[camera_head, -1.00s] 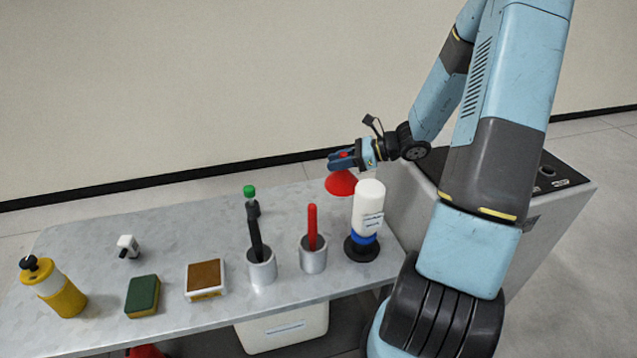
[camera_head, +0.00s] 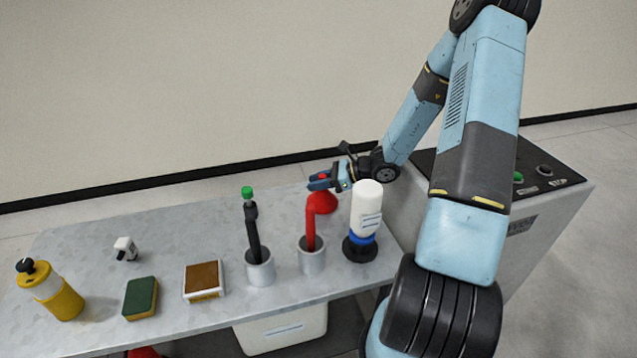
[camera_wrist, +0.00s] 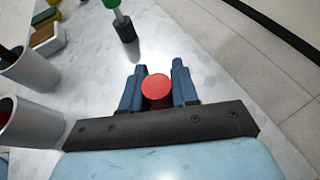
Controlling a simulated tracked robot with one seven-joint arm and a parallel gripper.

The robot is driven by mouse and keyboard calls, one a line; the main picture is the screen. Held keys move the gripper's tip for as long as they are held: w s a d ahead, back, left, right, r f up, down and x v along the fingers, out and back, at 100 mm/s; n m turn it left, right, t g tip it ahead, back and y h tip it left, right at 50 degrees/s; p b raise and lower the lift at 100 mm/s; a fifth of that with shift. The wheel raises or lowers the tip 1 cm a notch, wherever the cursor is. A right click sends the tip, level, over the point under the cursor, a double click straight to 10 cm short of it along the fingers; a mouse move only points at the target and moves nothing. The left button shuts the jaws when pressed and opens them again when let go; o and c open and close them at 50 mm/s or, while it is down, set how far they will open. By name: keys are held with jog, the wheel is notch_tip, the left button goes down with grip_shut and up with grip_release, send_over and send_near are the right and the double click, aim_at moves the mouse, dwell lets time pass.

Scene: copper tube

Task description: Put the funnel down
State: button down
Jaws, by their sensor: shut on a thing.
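The red funnel (camera_head: 322,203) is at the back right of the table, partly hidden behind the red stick in its cup. My gripper (camera_head: 322,180) is shut on the upper part of the funnel. In the wrist view the funnel's round red end (camera_wrist: 157,88) sits between the two blue fingers of my gripper (camera_wrist: 158,86). The funnel's wide part is low, at or close to the tabletop (camera_head: 190,250); I cannot tell whether it touches.
A white bottle (camera_head: 366,207) on a black and blue stand is just right of the funnel. Metal cups with a red stick (camera_head: 310,225) and a black stick (camera_head: 252,230) stand in front. A grey cabinet (camera_head: 540,210) is to the right.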

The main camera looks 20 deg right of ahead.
jog(key=shift+f, duration=0.15)
jog(key=c, duration=0.8)
grip_release()
jog(key=shift+c, duration=0.2)
jog(key=v, duration=1.1)
jog(key=s+a+r+n+g+h, duration=0.2)
jog(key=s+a+r+n+h, duration=0.15)
jog(key=s+r+n, duration=0.45)
jog(key=s+a+r+n+g+h, duration=0.25)
jog(key=a+r+n, duration=0.25)
jog(key=r, duration=0.5)
jog(key=s+d+r+n+t+h, duration=0.1)
jog(key=s+r+n+t+h, duration=0.4)
jog(key=s+r+n, duration=0.4)
jog(key=s+r+h, duration=0.1)
jog(key=s+r, duration=0.2)
jog(key=s, duration=0.3)
jog(key=shift+r+n+h, duration=0.3)
jog(key=shift+r, duration=0.05)
